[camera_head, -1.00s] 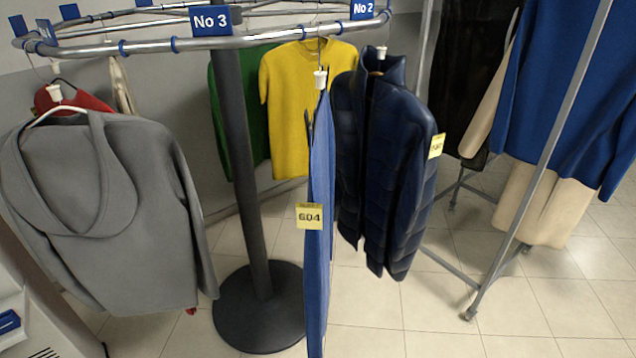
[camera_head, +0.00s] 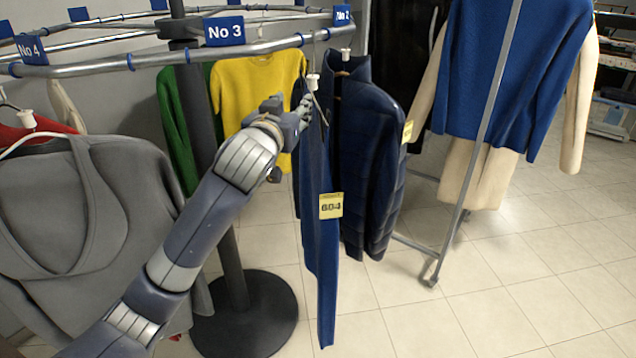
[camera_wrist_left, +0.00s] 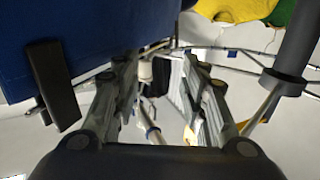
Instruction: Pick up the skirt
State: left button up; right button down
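A narrow blue garment (camera_head: 319,235), probably the skirt, hangs nearly edge-on from the rail in the head view, with a yellow tag (camera_head: 331,206) reading 604. Its hanger has a white piece (camera_head: 312,82) near the rail. My left gripper (camera_head: 304,108) is beside the upper end of this garment, just below the hanger top. In the left wrist view the fingers (camera_wrist_left: 160,85) stand apart, with a white hanger part (camera_wrist_left: 145,70) between or just beyond them. Blue cloth (camera_wrist_left: 60,40) with a dark clip lies at upper left there. Contact is unclear. My right gripper is not in view.
The round metal rail (camera_head: 180,53) carries number signs and stands on a dark post. A navy puffer jacket (camera_head: 372,160) hangs close to the right, a yellow top (camera_head: 240,90) behind, and a grey garment (camera_head: 90,200) at left. Floor at lower right is clear.

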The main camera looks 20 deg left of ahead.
aim_at(311, 79)
pick_arm(q)
jog(key=shift+t, duration=0.3)
jog(key=w+r+p, duration=0.1)
jog(key=w, duration=0.1)
jog(key=w+d+r+p, duration=0.1)
jog(key=w+r, duration=0.1)
jog(key=shift+w+d, duration=0.1)
jog(key=shift+w, duration=0.3)
jog(key=shift+w+d+r+p, duration=0.2)
jog(key=shift+w+p, duration=0.25)
jog(key=w+p, duration=0.2)
jog(key=w, duration=0.1)
jog(key=shift+r, duration=0.15)
jog(key=shift+w+f, duration=0.2)
jog(key=shift+w, duration=0.5)
grip_shut()
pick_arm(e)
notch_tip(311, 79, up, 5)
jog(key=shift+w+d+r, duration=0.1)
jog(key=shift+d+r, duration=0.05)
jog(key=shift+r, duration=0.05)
